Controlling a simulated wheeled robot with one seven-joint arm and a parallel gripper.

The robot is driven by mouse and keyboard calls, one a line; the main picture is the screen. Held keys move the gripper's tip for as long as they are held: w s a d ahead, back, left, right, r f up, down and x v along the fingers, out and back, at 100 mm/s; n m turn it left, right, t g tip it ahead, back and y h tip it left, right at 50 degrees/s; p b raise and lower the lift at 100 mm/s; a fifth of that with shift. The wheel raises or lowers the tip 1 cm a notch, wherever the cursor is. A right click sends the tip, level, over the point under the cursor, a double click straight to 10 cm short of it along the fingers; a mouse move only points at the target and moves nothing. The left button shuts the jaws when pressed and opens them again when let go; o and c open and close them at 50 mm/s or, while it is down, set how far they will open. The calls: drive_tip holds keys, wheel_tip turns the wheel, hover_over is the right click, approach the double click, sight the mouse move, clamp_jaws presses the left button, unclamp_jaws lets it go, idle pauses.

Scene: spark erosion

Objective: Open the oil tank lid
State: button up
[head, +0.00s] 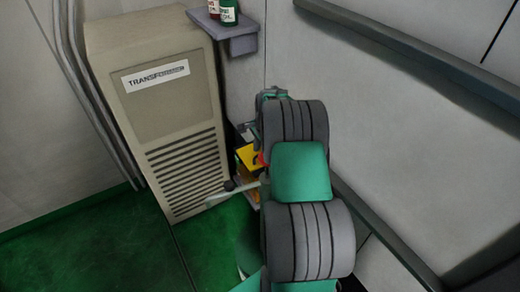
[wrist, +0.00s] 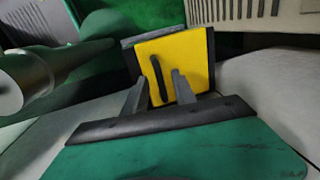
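The yellow oil tank lid (wrist: 196,58) stands ahead of my gripper in the wrist view, with a dark handle (wrist: 157,76) on its face and a dark edge at the right. My gripper (wrist: 160,80) is open. Its two grey fingers are apart and point at the lid, with the handle showing between them. I cannot tell whether the fingers touch the lid. In the head view, a small part of the yellow lid (head: 249,156) shows left of my arm, which hides the rest and my fingers. I cannot tell how far the lid is raised.
A beige transformer cabinet (head: 160,100) stands at the left. A small grey shelf (head: 232,32) with bottles (head: 227,11) is on the wall above. A grey rail (head: 410,45) runs along the right wall. In the wrist view, a grey cylinder (wrist: 28,80) is at the left. Green floor (head: 90,245) is clear at the lower left.

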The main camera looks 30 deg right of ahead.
drive_tip(key=shift+f, duration=0.25)
drive_tip(key=shift+c, duration=0.5)
clamp_jaws()
idle(0.8)
